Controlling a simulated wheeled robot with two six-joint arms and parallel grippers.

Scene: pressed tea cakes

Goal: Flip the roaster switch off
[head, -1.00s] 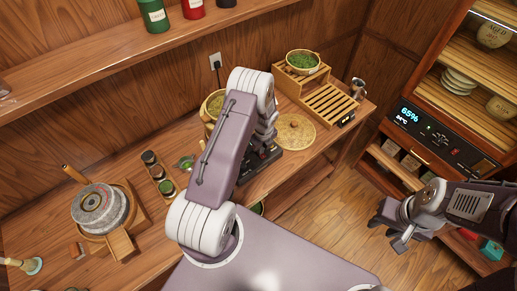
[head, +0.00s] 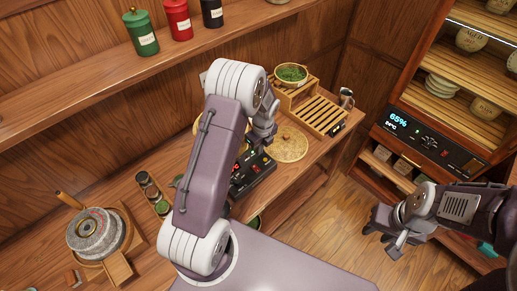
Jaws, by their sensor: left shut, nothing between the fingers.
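The black roaster base (head: 252,177) stands on the wooden counter, partly hidden behind my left arm. Small red and green marks show on its panel. The switch itself is too small to make out. My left gripper (head: 264,147) is shut and empty, pointing down just above the far right side of the roaster base. I cannot tell whether it touches it. My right gripper (head: 383,241) hangs over the floor at the right, away from the roaster, and its finger opening is unclear.
A round woven lid (head: 287,144) lies just right of the roaster. A slatted wooden tray (head: 318,108) and a bowl of green leaves (head: 291,74) stand behind it. A stone mill (head: 95,232) is at the left. A cabinet (head: 440,140) stands at the right.

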